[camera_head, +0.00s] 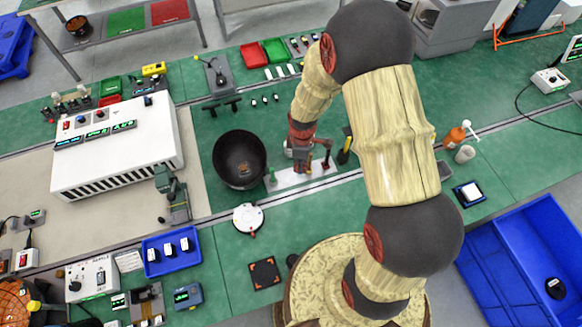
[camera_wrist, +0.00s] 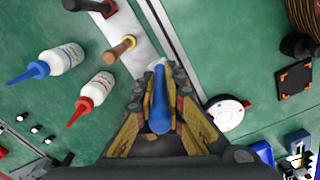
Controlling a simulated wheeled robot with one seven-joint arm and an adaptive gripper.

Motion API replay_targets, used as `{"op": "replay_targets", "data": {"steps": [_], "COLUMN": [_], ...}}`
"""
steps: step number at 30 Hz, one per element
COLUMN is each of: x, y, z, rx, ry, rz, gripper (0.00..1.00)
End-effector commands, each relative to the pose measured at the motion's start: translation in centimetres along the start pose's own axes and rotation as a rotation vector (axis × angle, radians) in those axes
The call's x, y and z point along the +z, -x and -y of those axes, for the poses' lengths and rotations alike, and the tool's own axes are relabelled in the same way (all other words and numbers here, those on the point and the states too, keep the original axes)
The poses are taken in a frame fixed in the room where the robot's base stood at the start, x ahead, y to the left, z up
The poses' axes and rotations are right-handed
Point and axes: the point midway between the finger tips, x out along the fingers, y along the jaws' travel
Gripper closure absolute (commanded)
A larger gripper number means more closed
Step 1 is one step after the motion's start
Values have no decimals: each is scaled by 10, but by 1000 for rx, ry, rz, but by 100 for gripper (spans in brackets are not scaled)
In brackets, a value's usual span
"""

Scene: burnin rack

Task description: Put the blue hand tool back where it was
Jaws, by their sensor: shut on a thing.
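My gripper (camera_wrist: 157,90) is shut on the blue hand tool (camera_wrist: 158,108), which sits between the two fingers in the wrist view. The tool's blue handle points toward the camera; its lower end is hidden. A white strip (camera_wrist: 143,47) runs under the fingertips, and the tool is over or near its end; I cannot tell whether they touch. A wooden-handled tool (camera_wrist: 118,48) and a dark-handled tool (camera_wrist: 88,5) stand along the strip. In the head view my gripper (camera_head: 299,158) is over the white strip (camera_head: 290,180), with the blue tool not clearly visible.
A black bowl (camera_head: 238,150) stands left of the strip. A round white device (camera_head: 248,219) and a black square mat (camera_head: 264,273) lie nearer. A blue-tipped bottle (camera_wrist: 62,60) and a red-tipped bottle (camera_wrist: 97,90) lie beside the strip. Green mat around the round device is clear.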

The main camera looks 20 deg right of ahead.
Motion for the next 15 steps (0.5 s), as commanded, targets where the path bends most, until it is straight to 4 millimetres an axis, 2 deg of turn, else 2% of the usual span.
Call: {"op": "replay_targets", "data": {"steps": [6,10,15], "x": [-22,-30,-35], "y": [-36,-48,-54], "z": [-18,-25,-30], "rx": [-3,-1,0], "ry": [1,0,-1], "rz": [2,1,0], "gripper": [100,100,100]}}
